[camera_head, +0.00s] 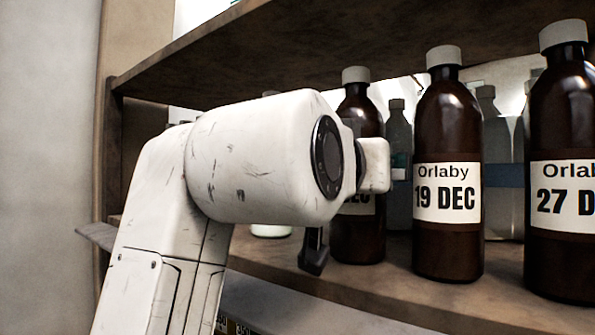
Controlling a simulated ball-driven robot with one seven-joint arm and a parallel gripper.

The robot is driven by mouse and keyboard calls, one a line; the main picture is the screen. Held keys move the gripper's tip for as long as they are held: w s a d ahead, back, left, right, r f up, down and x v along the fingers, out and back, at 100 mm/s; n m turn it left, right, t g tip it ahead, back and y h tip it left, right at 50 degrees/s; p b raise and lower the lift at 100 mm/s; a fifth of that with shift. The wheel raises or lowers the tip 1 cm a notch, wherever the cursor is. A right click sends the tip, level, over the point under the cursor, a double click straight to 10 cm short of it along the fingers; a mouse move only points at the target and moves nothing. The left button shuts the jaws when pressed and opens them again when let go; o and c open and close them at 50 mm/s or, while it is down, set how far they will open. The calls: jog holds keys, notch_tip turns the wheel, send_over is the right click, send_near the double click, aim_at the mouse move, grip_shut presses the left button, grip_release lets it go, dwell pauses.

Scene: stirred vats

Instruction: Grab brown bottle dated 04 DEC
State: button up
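A brown bottle (358,238) with a white cap stands upright on the wooden shelf, behind the end of my arm. Its label is mostly covered; only "EC" of the date shows, so I cannot read its day. To its right stand a brown bottle labelled Orlaby 19 DEC (447,160) and a larger-looking one labelled 27 D, cut by the picture edge (562,110). No readable 04 DEC shows. My gripper (314,256) is mostly hidden by my white wrist; one dark finger-like part hangs below it, left of the partly covered bottle. Its opening is hidden, and I cannot tell whether it touches anything.
The shelf board (390,288) runs under the bottles, with another board (300,50) close above them. Grey bottles (398,135) stand behind the brown ones. A white object (271,231) shows low behind my arm. A shelf upright (110,150) stands at left.

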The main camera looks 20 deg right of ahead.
jog(key=shift+c, duration=0.3)
jog(key=c, duration=1.5)
